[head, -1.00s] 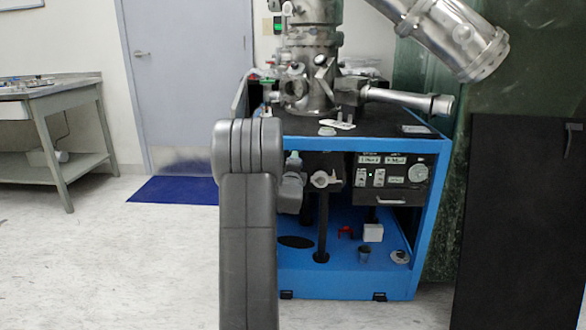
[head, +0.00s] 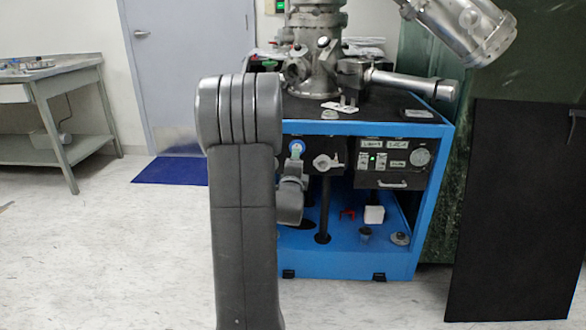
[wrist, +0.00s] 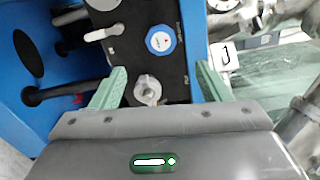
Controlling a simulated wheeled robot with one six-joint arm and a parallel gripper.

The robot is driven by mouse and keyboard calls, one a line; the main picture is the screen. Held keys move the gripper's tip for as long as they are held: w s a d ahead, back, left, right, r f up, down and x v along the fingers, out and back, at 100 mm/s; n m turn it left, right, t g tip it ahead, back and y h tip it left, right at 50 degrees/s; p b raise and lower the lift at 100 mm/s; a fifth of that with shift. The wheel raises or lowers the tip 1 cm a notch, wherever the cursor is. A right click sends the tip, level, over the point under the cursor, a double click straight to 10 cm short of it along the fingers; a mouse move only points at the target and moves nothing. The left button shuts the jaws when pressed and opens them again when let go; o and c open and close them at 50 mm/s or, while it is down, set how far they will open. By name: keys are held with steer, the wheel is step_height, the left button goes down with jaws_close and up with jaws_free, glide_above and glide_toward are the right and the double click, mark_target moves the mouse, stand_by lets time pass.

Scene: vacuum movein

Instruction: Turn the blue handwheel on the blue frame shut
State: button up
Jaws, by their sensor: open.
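The blue handwheel (wrist: 160,40) is a round blue knob with a pale centre on the dark panel of the blue frame (head: 433,190). It also shows in the head view (head: 296,146), just right of my arm's upper end. My gripper (wrist: 158,85) is open, with its two green fingers spread and nothing held between them. In the wrist view the handwheel lies beyond the fingertips, near the top centre, apart from both fingers. In the head view my arm hides part of the frame's left side, and my fingers cannot be made out.
A light grey knob (wrist: 147,90) sits on the same panel and appears between my fingers. A white-handled lever (wrist: 103,33) is to its left. A steel chamber (head: 315,60) stands on the frame. A black panel (head: 510,210) stands at right.

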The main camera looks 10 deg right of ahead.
mark_target(297, 146)
steer(key=shift+v, duration=1.05)
steer(key=shift+w, duration=0.15)
steer(key=b+x, duration=0.2)
steer(key=x, duration=1.1)
steer(key=shift+w, duration=0.3)
steer(key=shift+s+d, duration=0.1)
steer(key=p+v, duration=0.2)
steer(key=v, duration=1.2)
steer(key=w+d+n+b, duration=0.2)
steer(key=w+d+n, duration=0.2)
steer(key=w+n, duration=0.9)
steer(key=n, duration=0.6)
steer(key=shift+w, duration=0.3)
